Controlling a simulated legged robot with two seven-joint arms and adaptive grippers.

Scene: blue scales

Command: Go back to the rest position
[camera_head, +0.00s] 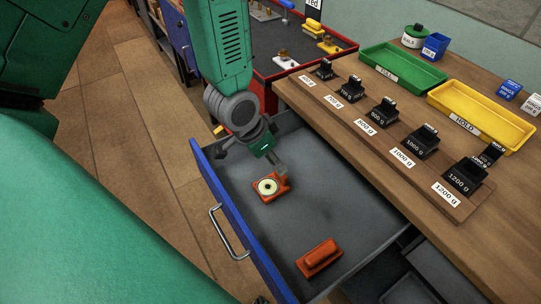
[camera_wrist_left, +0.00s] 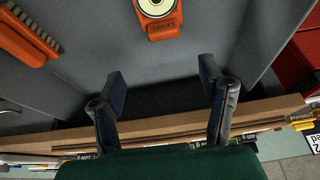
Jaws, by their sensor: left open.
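My left gripper (camera_head: 276,164) hangs over the open drawer (camera_head: 222,205), beside an orange level with a round pale dial (camera_head: 268,187). In the left wrist view its two dark fingers stand wide apart with nothing between them, so the gripper (camera_wrist_left: 162,85) is open and empty. The level (camera_wrist_left: 160,25) lies beyond the fingertips there, apart from them and cut by the top edge. My right gripper is in neither view.
An orange brush (camera_head: 320,257) lies in the drawer's near part. The wooden bench (camera_head: 300,95) at right carries a row of labelled black weights (camera_head: 422,142), a green tray (camera_head: 403,68) and a yellow tray (camera_head: 483,113). A red-edged tool cart (camera_head: 318,62) stands behind the arm. The floor at left is clear.

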